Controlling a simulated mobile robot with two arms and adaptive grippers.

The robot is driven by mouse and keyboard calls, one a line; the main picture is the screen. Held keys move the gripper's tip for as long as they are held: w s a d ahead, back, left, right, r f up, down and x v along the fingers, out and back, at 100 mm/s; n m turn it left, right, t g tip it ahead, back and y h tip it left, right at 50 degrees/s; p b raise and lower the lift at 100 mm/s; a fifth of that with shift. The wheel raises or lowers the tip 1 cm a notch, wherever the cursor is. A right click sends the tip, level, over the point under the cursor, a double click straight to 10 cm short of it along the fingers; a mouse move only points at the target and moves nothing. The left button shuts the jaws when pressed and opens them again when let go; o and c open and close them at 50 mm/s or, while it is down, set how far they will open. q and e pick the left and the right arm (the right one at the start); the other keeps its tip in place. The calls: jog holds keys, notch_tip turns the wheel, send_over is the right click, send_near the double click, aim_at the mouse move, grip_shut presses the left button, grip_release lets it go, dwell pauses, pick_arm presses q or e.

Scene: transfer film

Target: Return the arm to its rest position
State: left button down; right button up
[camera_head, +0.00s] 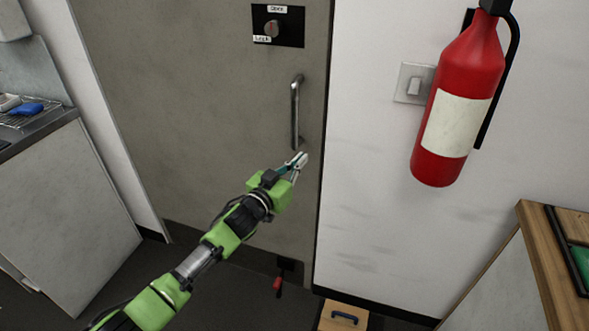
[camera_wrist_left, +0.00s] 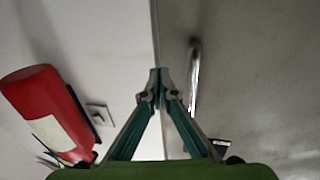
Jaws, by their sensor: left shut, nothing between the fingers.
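My left arm, green and black, reaches in from the lower left in the head view. Its gripper (camera_head: 301,158) is shut and empty, just below the lower end of the metal door handle (camera_head: 295,112). In the left wrist view the two fingertips (camera_wrist_left: 160,77) meet, with nothing between them. The handle (camera_wrist_left: 194,80) shows there to the right of the fingers, apart from them. The grey door (camera_head: 190,110) fills the middle of the head view and appears closed. My right gripper does not show.
A red fire extinguisher (camera_head: 462,95) hangs on the wall beside a light switch (camera_head: 414,84). A lock panel (camera_head: 277,26) is above the handle. A counter (camera_head: 60,200) stands at left, a wooden-topped unit (camera_head: 540,260) at right. A wooden box (camera_head: 341,316) sits low near the door.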

pick_arm(q)
jog(key=s+a+f+n+g+y, duration=0.1)
jog(key=s+a+f+g+y, duration=0.15)
jog(key=s+a+f, duration=0.8)
jog(key=s+a+f+n+g+y, duration=0.1)
jog(key=s+f+y, duration=0.3)
jog(key=f, duration=1.3)
jog(key=s+a+f+n+g+y, duration=0.15)
jog(key=s+a+f, duration=0.55)
jog(key=f, duration=0.7)
jog(key=s+a+f+g+y, duration=0.1)
jog(key=s+a+f+g, duration=0.1)
jog(key=s+f, duration=0.7)
jog(key=s+a+f+g, duration=0.3)
jog(key=s+f, duration=0.2)
jog(key=s, duration=0.8)
jog(key=s+a+f+g, duration=0.1)
jog(key=s+f+g, duration=0.1)
jog(key=s, duration=0.9)
jog(key=s+a+f+g, duration=0.1)
jog(key=s+f+g, duration=0.1)
jog(key=s, duration=1)
jog(key=shift+a+f+n+y, duration=0.25)
jog(key=shift+f+n+y, duration=0.15)
jog(key=shift+f, duration=0.3)
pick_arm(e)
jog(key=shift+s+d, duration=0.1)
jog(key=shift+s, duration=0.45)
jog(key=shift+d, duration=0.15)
